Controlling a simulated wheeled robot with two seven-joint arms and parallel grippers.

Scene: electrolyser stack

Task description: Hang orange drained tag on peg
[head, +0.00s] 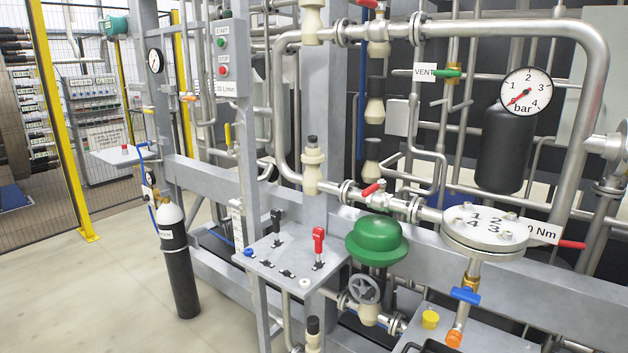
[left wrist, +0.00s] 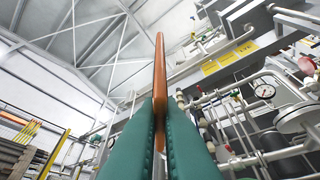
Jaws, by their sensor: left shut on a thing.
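In the left wrist view, my left gripper (left wrist: 161,104) has its two teal fingers shut on the orange tag (left wrist: 160,65). The tag shows edge-on as a thin upright orange strip, rising well above the fingertips. Its face, any writing and any hole in it cannot be seen from this angle. A little more orange shows between the fingers lower down. Neither of my grippers shows in the head view. I cannot make out for certain which part is the peg in either view.
In the head view, a pipe rack carries a pressure gauge (head: 526,91), a green dome (head: 376,241) and a grey panel (head: 286,262) with black and red levers. A black gas cylinder (head: 179,275) stands at left. The floor (head: 115,310) at lower left is clear.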

